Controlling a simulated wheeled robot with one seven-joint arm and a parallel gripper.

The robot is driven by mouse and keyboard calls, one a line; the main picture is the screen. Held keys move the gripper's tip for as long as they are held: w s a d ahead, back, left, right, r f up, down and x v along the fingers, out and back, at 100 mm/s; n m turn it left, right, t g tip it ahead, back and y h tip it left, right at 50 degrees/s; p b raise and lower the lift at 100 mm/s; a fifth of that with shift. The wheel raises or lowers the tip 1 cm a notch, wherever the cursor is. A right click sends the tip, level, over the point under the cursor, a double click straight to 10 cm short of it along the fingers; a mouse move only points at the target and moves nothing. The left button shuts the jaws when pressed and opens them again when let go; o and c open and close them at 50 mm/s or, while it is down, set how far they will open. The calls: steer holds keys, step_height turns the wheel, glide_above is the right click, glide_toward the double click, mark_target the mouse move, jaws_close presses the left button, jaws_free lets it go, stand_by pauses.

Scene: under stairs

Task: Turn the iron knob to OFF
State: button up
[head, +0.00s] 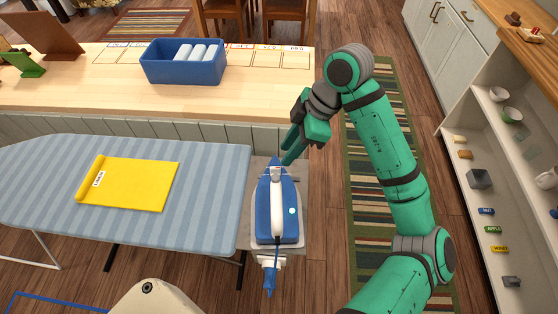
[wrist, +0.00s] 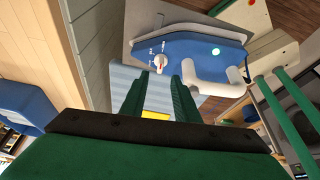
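The blue iron (head: 264,215) with a white handle rests on a grey stand (head: 302,237) at the right end of the ironing board. In the wrist view the iron (wrist: 190,46) shows its white round knob (wrist: 160,61) with a red mark. Small labels surround the knob, too small to read. A pale turquoise light glows on the iron. My gripper (head: 288,159) hangs above the far end of the iron. In the wrist view my gripper (wrist: 161,74) is open and empty, its fingers apart with the knob beyond the tips. I cannot make out the knob in the head view.
The striped ironing board (head: 215,185) holds a folded yellow cloth (head: 140,184). Behind it a wooden counter (head: 110,75) bears a blue bin (head: 183,70) with white rolls. Shelves (head: 480,145) stand at the right. A striped rug (head: 365,200) lies on the floor.

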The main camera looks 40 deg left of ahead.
mark_target(276, 167)
steer(key=x, duration=0.7)
steer(key=shift+a, duration=0.1)
jaws_close()
